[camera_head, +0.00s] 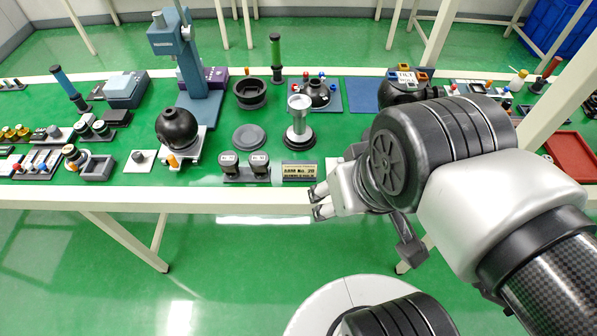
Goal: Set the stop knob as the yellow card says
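A pale yellow card (299,170) in a dark holder stands near the front edge of the green table. Its top line seems to read "ARM No. 20"; the smaller line below is too small to read surely. I cannot tell which part is the stop knob. A small grey knob on a white plate (141,160) sits at the front left. An orange knob (172,161) shows on the white base under a black ball. My gripper (320,201) is just off the front edge, right of the card and below it in the picture. Its fingers are apart and empty.
Two dark gauge-like blocks (245,165) stand left of the card. A blue press (188,65) rises at the back. My arm hides part of the table's right side.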

